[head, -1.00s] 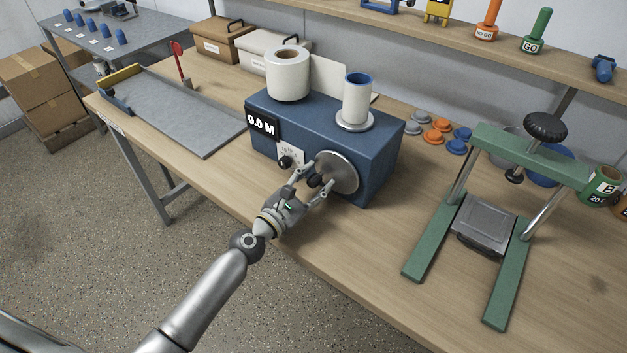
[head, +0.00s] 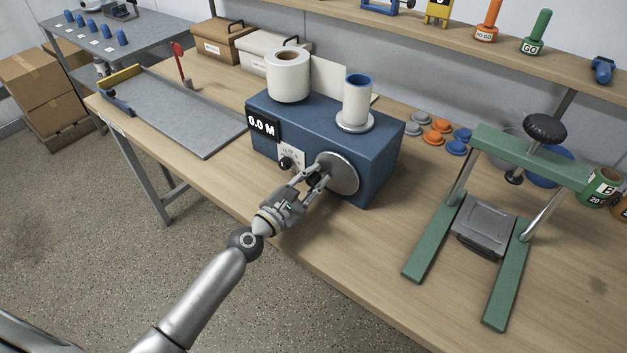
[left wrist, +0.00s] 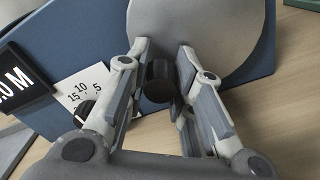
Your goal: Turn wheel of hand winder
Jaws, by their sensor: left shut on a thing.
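The hand winder (head: 372,147) is a blue box on the wooden bench, with a white roll (head: 288,76) and a blue-rimmed white core (head: 357,100) on top. Its display reads 0.0 M. The silver disc wheel (head: 342,172) is on its front face and fills the top of the left wrist view (left wrist: 215,35). A black knob (left wrist: 159,82) sticks out from the wheel. My left gripper (head: 315,179) is shut on this knob, with one finger on each side in the left wrist view (left wrist: 160,75). My right gripper is not in view.
A small black dial (head: 286,163) with a printed scale sits left of the wheel. A green press frame (head: 530,155) stands to the right, with bare bench between. Orange, grey and blue plugs (head: 437,127) lie behind. A grey plate (head: 175,110) lies to the left.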

